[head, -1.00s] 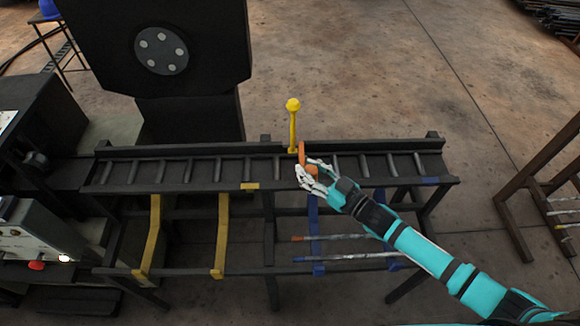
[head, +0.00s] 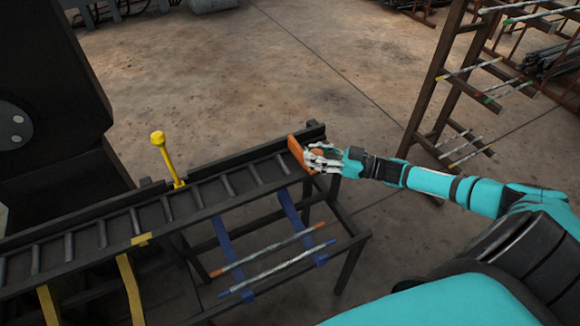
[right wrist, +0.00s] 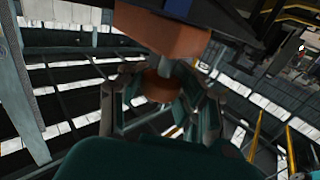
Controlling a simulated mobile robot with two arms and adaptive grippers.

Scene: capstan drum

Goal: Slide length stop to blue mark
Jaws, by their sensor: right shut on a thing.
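The orange length stop (head: 296,152) stands upright on the roller bed (head: 232,185), near its right end. In the right wrist view its orange block (right wrist: 162,32) is at the top, with a round orange knob (right wrist: 160,84) below it. My right gripper (head: 318,158) is shut on the knob; in the right wrist view its fingers (right wrist: 162,96) lie on both sides of it. The blue mark on the front rail cannot be made out; the gripper and stop cover that area. A yellow mark (head: 141,239) shows farther left. My left gripper is out of view.
A yellow lever with a ball top (head: 158,140) stands at the bed's back edge. Blue straps (head: 287,208) and rods (head: 270,250) sit under the bed. A brown rod rack (head: 432,95) stands to the right.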

